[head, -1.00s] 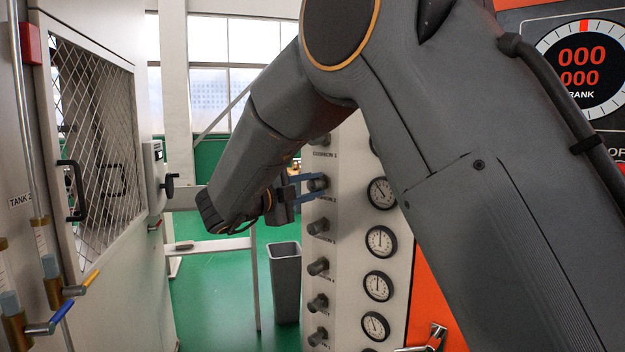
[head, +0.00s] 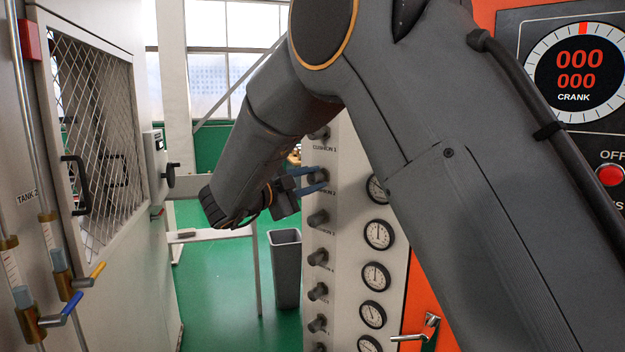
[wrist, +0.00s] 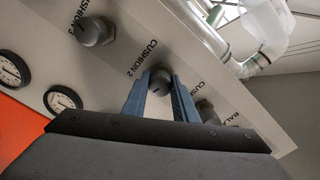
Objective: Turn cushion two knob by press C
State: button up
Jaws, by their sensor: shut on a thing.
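The cushion two knob (wrist: 160,82) is a round dark grey knob on the pale press panel, beside its label CUSHION 2. In the wrist view, the blue fingers of my gripper (wrist: 161,86) stand on either side of it, shut on it. In the head view, my gripper (head: 315,180) reaches the panel from the left at the second labelled knob, whose grey body (head: 319,174) is partly covered by the fingers. The panel (head: 347,150) belongs to the orange press. Any mark showing how far the knob is turned is too small to read.
The CUSHION 3 knob (wrist: 93,31) and another knob (wrist: 207,113) sit close on either side. Round gauges (head: 378,235) run down the panel. A grey bin (head: 286,265) stands on the green floor. A mesh-door cabinet (head: 100,150) is at the left.

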jog(key=o, duration=1)
jog(key=shift+o, duration=0.2)
jog(key=shift+s+a, duration=0.1)
jog(key=b+v, duration=0.2)
jog(key=v, duration=0.5)
jog(key=shift+s+a+b, duration=0.2)
jog(key=shift+b, duration=0.2)
dwell(1.1)
